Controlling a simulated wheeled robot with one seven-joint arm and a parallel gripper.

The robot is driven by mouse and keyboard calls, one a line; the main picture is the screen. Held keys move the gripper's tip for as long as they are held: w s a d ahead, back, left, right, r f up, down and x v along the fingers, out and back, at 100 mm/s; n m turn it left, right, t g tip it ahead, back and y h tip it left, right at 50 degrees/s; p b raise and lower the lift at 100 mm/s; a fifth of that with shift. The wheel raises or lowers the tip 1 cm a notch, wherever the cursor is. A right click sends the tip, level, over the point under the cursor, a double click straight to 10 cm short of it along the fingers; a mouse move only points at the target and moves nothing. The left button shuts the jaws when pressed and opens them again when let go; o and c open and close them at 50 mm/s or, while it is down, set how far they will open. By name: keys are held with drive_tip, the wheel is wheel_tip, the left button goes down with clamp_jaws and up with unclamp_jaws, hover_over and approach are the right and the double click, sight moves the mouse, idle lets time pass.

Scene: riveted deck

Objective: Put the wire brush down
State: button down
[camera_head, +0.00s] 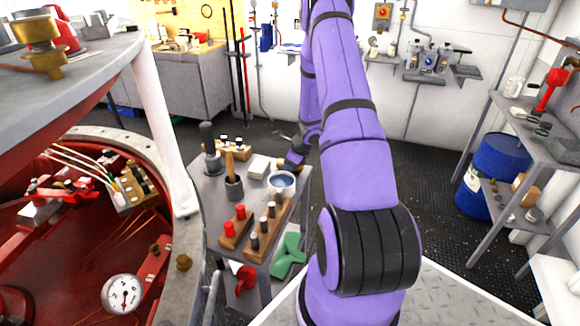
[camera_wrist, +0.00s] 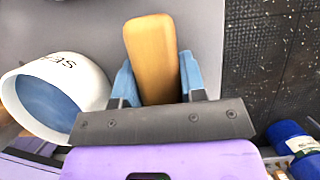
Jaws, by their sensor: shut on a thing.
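The wire brush (camera_wrist: 149,36) shows in the wrist view as a tan wooden block or handle with a rounded end; its bristles are not in view. My gripper (camera_wrist: 158,78) is shut on it, with one blue fingertip on each side. The brush is over or near the grey cart top (camera_wrist: 205,28), close to its right edge; I cannot tell whether it touches. In the head view my gripper (camera_head: 291,163) is above the far right part of the cart (camera_head: 213,205), mostly hidden by my arm.
A white bowl, blue inside (camera_head: 282,183), stands close beside my gripper; it also shows in the wrist view (camera_wrist: 88,82). A wooden-handled tool in a dark cup (camera_head: 233,187), a dark bottle-like item (camera_head: 211,158) and wooden racks (camera_head: 262,232) crowd the cart. Dark floor (camera_wrist: 268,60) lies beyond its edge.

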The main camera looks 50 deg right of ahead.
drive_tip(key=shift+f, duration=0.15)
drive_tip(key=c, duration=0.7)
unclamp_jaws()
